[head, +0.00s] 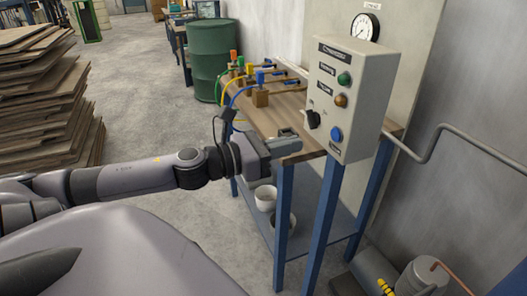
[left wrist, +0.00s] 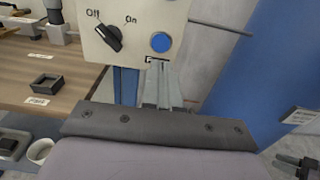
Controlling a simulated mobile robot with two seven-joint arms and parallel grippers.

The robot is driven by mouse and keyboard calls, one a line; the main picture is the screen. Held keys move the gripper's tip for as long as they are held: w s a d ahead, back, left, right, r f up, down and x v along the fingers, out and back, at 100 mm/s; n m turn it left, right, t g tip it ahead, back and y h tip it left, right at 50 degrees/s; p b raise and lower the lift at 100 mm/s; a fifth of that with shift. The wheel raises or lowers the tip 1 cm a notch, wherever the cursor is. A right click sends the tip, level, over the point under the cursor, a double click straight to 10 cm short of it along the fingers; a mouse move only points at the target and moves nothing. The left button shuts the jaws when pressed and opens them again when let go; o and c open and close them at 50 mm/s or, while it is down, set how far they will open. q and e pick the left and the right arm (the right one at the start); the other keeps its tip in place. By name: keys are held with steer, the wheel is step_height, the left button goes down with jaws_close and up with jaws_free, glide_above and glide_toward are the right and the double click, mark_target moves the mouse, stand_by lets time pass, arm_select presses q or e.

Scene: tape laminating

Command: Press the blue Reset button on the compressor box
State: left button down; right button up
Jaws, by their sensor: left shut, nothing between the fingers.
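The compressor box (head: 352,92) is a light grey box on the right in the head view, above the table's near end. Its blue Reset button (head: 336,135) is low on the front face; it also shows in the left wrist view (left wrist: 160,42), right of a black Off/On knob (left wrist: 115,38). A green and an amber lamp sit higher on the box. My left gripper (head: 290,143) is shut and empty, left of the box and slightly below the button, apart from it. In the left wrist view its fingers (left wrist: 161,88) point up toward the button's underside.
The wooden-topped table (head: 262,112) with blue legs holds valves with coloured handles and hoses. A pressure gauge (head: 365,28) is on the panel behind the box. A grey pipe (head: 450,128) runs along the wall at right. White pots (head: 265,197) stand on the lower shelf.

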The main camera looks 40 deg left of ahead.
arm_select(q)
steer(key=shift+p+v, duration=0.45)
steer(key=shift+v, duration=2.1)
steer(key=s+a+f+n+g+y+p, duration=0.1)
steer(key=s+f+n+y, duration=0.15)
steer(key=f+n, duration=0.8)
steer(key=s+f+n+g+y+p, duration=0.15)
steer(key=f+n+y, duration=0.25)
steer(key=f+n, duration=0.65)
steer(key=s+d+f+n+g+h, duration=0.1)
steer(key=s+d+f+n+g, duration=0.1)
steer(key=d+n, duration=0.5)
steer(key=s+d+f+n+g, duration=0.1)
steer(key=s+d+f+n, duration=0.3)
steer(key=d+f+n, duration=0.3)
steer(key=d+n, duration=0.1)
steer(key=n, duration=0.2)
steer(key=shift+s+d+g+h, duration=0.35)
